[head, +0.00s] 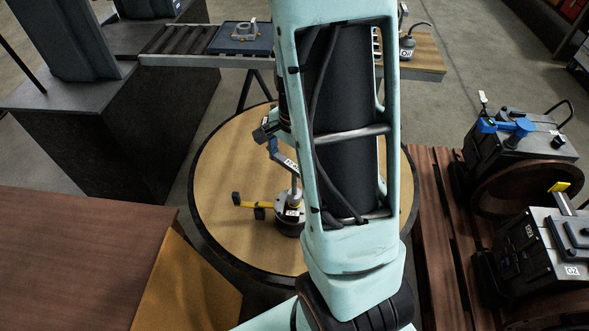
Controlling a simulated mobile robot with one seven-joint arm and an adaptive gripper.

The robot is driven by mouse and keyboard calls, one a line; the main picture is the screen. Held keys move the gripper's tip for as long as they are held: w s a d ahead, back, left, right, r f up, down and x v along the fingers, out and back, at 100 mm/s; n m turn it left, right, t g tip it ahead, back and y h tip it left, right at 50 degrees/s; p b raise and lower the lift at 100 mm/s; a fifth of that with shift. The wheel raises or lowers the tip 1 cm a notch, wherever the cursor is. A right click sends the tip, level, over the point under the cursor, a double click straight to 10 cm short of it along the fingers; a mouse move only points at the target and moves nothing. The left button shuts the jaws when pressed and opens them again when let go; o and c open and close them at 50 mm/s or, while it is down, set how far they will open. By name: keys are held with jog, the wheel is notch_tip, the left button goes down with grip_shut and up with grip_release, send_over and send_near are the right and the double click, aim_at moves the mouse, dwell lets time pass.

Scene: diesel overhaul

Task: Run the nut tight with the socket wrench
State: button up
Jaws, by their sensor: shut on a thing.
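The socket wrench (283,158) has a blue handle with a white label. Its bright shaft stands roughly upright over a dark round fixture (288,227) on the round wooden table (225,165). My gripper (268,134), partly hidden behind my own arm, is shut on the upper end of the wrench handle. The nut is not visible; the shaft's lower end meets the top of the fixture, and I cannot tell how it sits on the nut. A yellow bar (262,204) with dark end pieces sticks out to the left of the fixture.
A roller conveyor (180,40) with a blue tray (228,40) runs behind. A wooden pallet (432,200) and grey engine units (540,245) stand right. A brown bench (75,255) is front left. The table's left side is clear.

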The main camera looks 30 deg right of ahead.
jog(key=n+b, duration=0.1)
jog(key=n, duration=0.3)
jog(key=shift+b, duration=0.3)
jog(key=n+b, duration=0.1)
jog(key=n, duration=0.3)
jog(key=shift+b, duration=0.3)
jog(key=n+b, duration=0.1)
jog(key=n, duration=0.2)
jog(key=shift+n, duration=0.4)
jog(key=n, duration=0.4)
jog(key=shift+b, duration=0.35)
jog(key=n, duration=1.5)
